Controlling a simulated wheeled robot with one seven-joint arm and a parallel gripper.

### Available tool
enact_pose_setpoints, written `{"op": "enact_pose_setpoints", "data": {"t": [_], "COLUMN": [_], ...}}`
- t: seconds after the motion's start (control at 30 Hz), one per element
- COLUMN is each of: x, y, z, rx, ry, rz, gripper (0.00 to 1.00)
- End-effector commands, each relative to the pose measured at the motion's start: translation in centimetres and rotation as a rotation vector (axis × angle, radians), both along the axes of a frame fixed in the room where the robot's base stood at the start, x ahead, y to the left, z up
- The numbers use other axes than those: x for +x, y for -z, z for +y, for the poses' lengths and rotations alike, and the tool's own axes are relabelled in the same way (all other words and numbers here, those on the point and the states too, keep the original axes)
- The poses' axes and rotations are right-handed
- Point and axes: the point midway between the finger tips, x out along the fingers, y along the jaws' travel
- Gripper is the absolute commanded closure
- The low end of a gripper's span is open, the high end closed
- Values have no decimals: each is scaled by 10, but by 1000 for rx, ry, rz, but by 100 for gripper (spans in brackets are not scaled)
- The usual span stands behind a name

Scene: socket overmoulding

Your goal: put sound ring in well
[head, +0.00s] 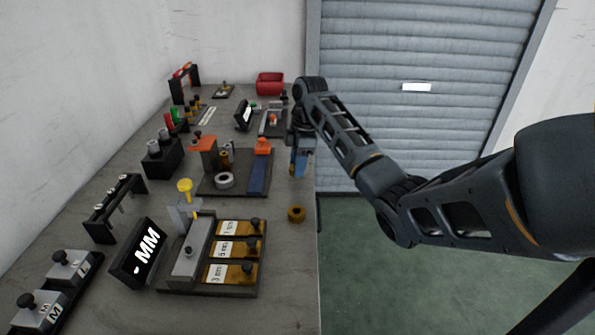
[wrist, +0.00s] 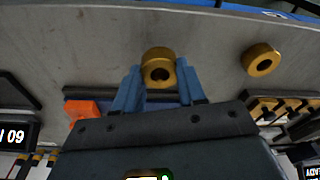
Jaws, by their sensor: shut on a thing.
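My gripper (head: 299,168) hangs over the right edge of the bench, with its blue fingers pointing down. In the wrist view its fingers (wrist: 158,78) are shut on a brass ring (wrist: 150,56) with a dark hole. The held ring cannot be made out in the head view. A second brass ring (head: 297,214) lies loose on the bench nearer the camera; it also shows in the wrist view (wrist: 250,57). Which ring is sound cannot be told. A fixture with a dark base (head: 205,187) stands left of my gripper, carrying a grey ring (head: 224,181). No well can be clearly made out.
A gauge tray (head: 210,291) with labelled brass plates and an "MM" display (head: 138,253) stand near. A red bin (head: 270,84) and a dark display (head: 243,116) stand farther back. Bare bench (head: 288,262) lies along the right edge.

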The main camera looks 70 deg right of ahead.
Motion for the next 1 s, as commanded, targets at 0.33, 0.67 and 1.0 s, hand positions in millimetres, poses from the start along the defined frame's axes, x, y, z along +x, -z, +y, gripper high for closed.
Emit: {"op": "enact_pose_setpoints", "data": {"t": [0.33, 0.67, 1.0], "x": [-58, -97, -103], "y": [-59, -80, -83], "z": [-32, -51, -55], "rx": [-3, -1, -1], "ry": [5, 1, 0], "rz": [0, 0, -1], "gripper": [98, 98, 98]}}
